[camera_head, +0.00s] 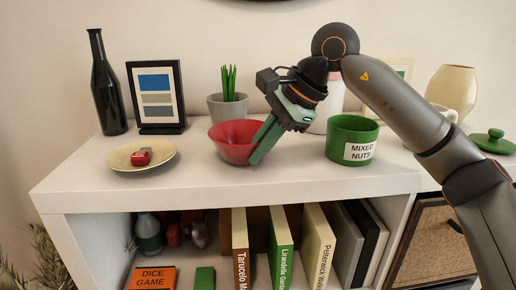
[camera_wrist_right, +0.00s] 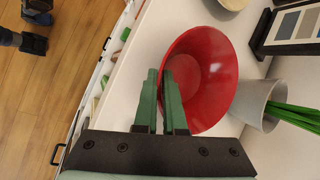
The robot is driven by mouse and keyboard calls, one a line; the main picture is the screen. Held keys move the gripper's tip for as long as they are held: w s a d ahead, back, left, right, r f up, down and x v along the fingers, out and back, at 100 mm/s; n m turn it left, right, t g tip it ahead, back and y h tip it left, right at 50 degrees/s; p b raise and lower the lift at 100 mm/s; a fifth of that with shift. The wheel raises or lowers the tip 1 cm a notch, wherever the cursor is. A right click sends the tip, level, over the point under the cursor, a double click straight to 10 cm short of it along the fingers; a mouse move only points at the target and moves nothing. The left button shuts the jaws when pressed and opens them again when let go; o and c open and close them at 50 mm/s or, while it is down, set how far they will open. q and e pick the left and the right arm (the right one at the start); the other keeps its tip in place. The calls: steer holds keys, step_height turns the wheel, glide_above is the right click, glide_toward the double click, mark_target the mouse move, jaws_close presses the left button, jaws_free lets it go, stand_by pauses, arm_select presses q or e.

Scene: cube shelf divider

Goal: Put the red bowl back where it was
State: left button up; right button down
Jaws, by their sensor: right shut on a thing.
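The red bowl (camera_head: 231,146) is on the white shelf top, left of the middle, in front of the grey plant pot. In the right wrist view the bowl (camera_wrist_right: 205,75) looks empty inside. My right gripper (camera_head: 262,150) reaches down to the bowl's right side in the head view. Its green fingers (camera_wrist_right: 161,80) are shut on the bowl's rim, one inside and one outside. The bowl sits about level, and I cannot tell whether its base touches the shelf top. My left gripper is in neither view.
A cream plate (camera_head: 120,158) with a small red toy car stands left of the bowl. The green mixed nuts pot (camera_head: 352,139) stands to its right. A picture frame (camera_head: 157,95), a black bottle (camera_head: 106,85) and the plant pot (camera_head: 227,107) stand behind. The front strip is clear.

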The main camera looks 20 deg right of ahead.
steer(key=shift+f, duration=0.15)
steer(key=c, duration=1)
jaws_free()
steer(key=shift+d+r, duration=0.1)
steer(key=shift+r, duration=0.3)
steer(key=p+v, duration=0.1)
steer(key=v, duration=1)
steer(key=shift+s+r, duration=0.15)
steer(key=shift+r, duration=0.05)
steer(key=shift+d, duration=0.15)
